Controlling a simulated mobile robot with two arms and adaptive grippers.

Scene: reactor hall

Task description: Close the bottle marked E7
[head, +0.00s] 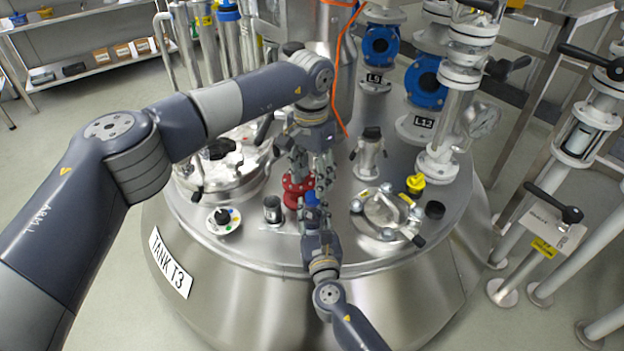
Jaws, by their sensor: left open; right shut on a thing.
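No E7 marking is readable in the head view, and I cannot pick out the bottle for certain. My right gripper (316,200) comes up from the front edge of the tank lid. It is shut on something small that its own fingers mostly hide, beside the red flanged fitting. My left gripper (308,168) hangs above and behind it, pointing down, with its fingers open. The two grippers are very close together; whether they touch is unclear. A small dark-topped cylinder (272,209) stands left of my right gripper. A black round piece (434,210) lies at the right of the lid.
The red flanged fitting (293,188) stands just left of the grippers. A dial (223,220) is at left, a clamped hatch (385,216) and yellow cap (416,183) at right. Blue-flanged pipes (424,85) rise behind. An orange cable (340,80) hangs behind my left gripper.

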